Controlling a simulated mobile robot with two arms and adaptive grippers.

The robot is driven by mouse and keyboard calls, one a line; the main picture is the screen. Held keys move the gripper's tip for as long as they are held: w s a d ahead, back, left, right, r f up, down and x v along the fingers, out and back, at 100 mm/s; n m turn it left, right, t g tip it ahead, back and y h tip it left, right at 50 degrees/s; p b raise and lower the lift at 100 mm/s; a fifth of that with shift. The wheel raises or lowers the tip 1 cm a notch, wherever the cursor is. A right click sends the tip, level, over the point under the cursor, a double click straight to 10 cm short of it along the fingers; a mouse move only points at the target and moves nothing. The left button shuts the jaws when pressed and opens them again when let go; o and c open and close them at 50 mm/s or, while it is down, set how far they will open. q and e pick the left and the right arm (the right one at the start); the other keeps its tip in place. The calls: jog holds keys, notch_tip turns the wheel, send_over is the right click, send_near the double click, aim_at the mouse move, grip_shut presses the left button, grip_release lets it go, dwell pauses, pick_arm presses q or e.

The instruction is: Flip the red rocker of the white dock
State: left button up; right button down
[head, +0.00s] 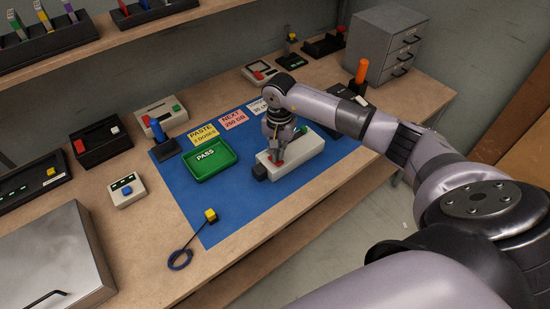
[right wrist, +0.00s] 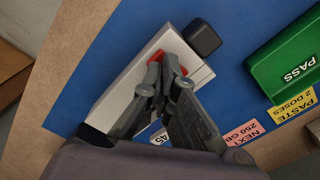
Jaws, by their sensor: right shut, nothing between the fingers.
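The white dock (head: 306,152) lies on the blue mat (head: 225,205), with a black block (head: 260,173) at its near-left end. The block also shows in the right wrist view (right wrist: 203,37). My right gripper (head: 278,157) points down at the dock end beside that block. It is shut and empty. In the right wrist view its fingertips (right wrist: 167,60) are over the red rocker (right wrist: 155,55), and red shows on both sides of them. They hide part of the rocker, so its tilt and any contact cannot be told. My left gripper is not in view.
A green PASS tray (head: 210,172) and paper labels (head: 233,120) lie left of and behind the dock. A yellow-topped plug with a cord (head: 211,215) lies at the mat's front left. Boxes with buttons line the back, and a drawer cabinet (head: 385,42) stands back right.

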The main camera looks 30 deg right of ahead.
aim_at(279, 162)
jog(key=shift+s+f+b, duration=0.1)
jog(key=shift+f+b, duration=1.05)
jog(key=shift+f, duration=0.05)
dwell(0.4)
jog(key=shift+r+p, duration=0.55)
jog(key=shift+r, duration=0.3)
jog(key=shift+r+p, duration=1.25)
jog(key=shift+r, duration=1.4)
